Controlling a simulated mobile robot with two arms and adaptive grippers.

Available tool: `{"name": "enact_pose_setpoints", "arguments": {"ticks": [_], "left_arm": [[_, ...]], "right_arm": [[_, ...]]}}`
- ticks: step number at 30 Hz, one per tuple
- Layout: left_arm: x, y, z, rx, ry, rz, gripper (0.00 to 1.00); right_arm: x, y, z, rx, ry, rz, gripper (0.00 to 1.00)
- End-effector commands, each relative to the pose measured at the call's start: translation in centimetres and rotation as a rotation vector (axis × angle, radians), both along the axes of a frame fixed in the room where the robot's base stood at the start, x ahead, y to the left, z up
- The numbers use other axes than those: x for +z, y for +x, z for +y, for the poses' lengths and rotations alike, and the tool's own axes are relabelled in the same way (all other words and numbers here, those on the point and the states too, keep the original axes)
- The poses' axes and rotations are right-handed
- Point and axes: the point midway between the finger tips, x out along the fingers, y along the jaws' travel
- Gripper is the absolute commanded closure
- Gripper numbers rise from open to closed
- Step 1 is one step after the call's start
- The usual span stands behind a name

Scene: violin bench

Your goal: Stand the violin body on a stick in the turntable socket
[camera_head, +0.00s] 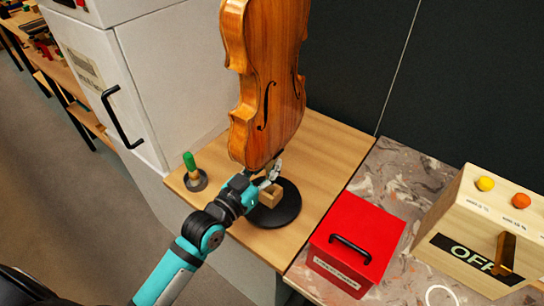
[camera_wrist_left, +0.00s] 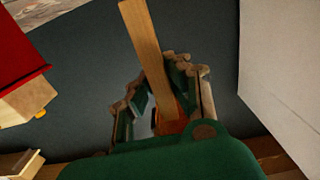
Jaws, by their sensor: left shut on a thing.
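The violin body (camera_head: 265,85) stands upright in the head view, orange-brown, its top cut off by the picture edge. Its lower end is just above the black round turntable (camera_head: 287,214). A wooden block (camera_head: 270,196), which looks like the socket, shows over the turntable. My left gripper (camera_head: 268,178) is at the violin's lower end, shut on the stick. In the left wrist view the pale wooden stick (camera_wrist_left: 145,45) runs between the fingers of the gripper (camera_wrist_left: 165,85). Whether the stick sits in the socket is hidden by my gripper. My right gripper is not in view.
A green-handled tool (camera_head: 190,161) stands in a dark round base on the wooden bench (camera_head: 325,150). A red box (camera_head: 355,240) and a wooden control box marked OFF (camera_head: 480,235) stand at right. A white cabinet (camera_head: 150,80) is close on the left.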

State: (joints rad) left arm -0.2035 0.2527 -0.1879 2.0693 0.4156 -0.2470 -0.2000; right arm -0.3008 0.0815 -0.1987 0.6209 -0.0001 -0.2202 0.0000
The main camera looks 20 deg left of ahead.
Motion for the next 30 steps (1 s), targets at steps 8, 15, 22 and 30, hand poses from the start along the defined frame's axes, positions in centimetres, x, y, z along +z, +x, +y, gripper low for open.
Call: {"name": "enact_pose_setpoints", "arguments": {"ticks": [8, 15, 22, 30], "left_arm": [[0.2, 0.0, 0.0, 0.0, -0.001, -0.002, 1.0], [0.0, 0.0, 0.0, -0.001, -0.001, 0.0, 1.0], [-1.1, 0.1, 0.0, -0.001, -0.002, 0.0, 1.0], [-2.1, 0.0, 0.0, -0.001, -0.001, -0.001, 1.0]], "right_arm": [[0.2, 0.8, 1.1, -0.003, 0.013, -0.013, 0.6], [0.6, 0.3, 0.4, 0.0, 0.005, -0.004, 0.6], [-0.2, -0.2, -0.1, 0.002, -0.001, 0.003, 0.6], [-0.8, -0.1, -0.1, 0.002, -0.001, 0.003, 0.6]]}}
